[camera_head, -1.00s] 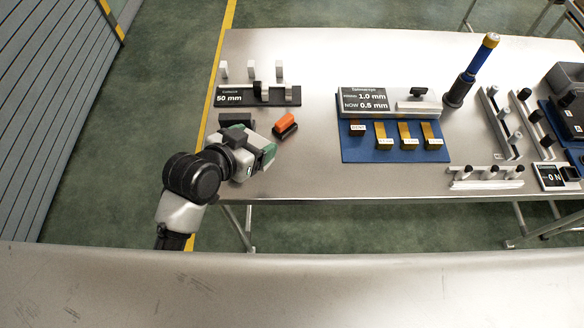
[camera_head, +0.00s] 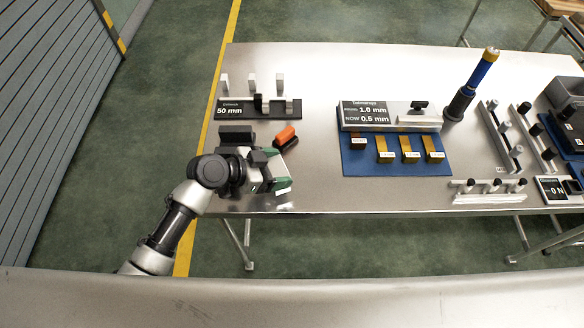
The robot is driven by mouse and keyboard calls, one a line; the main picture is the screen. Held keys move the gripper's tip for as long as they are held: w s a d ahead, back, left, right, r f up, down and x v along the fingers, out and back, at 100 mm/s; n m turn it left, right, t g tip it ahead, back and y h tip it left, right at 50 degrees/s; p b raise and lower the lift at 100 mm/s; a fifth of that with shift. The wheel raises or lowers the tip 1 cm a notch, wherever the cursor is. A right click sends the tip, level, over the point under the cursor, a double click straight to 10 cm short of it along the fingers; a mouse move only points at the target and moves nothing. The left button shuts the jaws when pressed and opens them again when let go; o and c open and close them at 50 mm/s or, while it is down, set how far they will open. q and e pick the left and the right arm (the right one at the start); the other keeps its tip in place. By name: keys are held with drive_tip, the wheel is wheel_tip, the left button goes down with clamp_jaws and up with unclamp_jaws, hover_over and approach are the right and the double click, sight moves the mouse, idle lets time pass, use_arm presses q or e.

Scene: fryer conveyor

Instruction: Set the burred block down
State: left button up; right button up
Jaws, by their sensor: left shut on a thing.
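My left gripper (camera_head: 278,169) is over the near left corner of the steel bench, with its green-padded fingers pointing right. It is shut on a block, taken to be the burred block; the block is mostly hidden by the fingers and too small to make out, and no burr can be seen. I cannot tell whether the block touches the bench top. My right gripper is not in view.
An orange and black tool (camera_head: 285,137) lies just beyond the fingers. A black 50 mm gauge stand (camera_head: 235,110) with pale posts is behind it. A blue mat (camera_head: 365,165) with tagged brass pieces lies right. Bare bench (camera_head: 315,190) is between gripper and mat.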

use_arm(q)
drive_tip(key=shift+f, duration=0.9)
drive_tip(key=d, duration=0.1)
drive_tip(key=w+d+p, duration=0.1)
drive_tip(key=d+p, duration=0.1)
drive_tip(key=shift+w+d+f, duration=0.2)
drive_tip(key=shift+w+d, duration=0.1)
drive_tip(key=shift+d, duration=0.1)
drive_tip(key=shift+f, duration=0.45)
drive_tip(key=shift+a, duration=0.1)
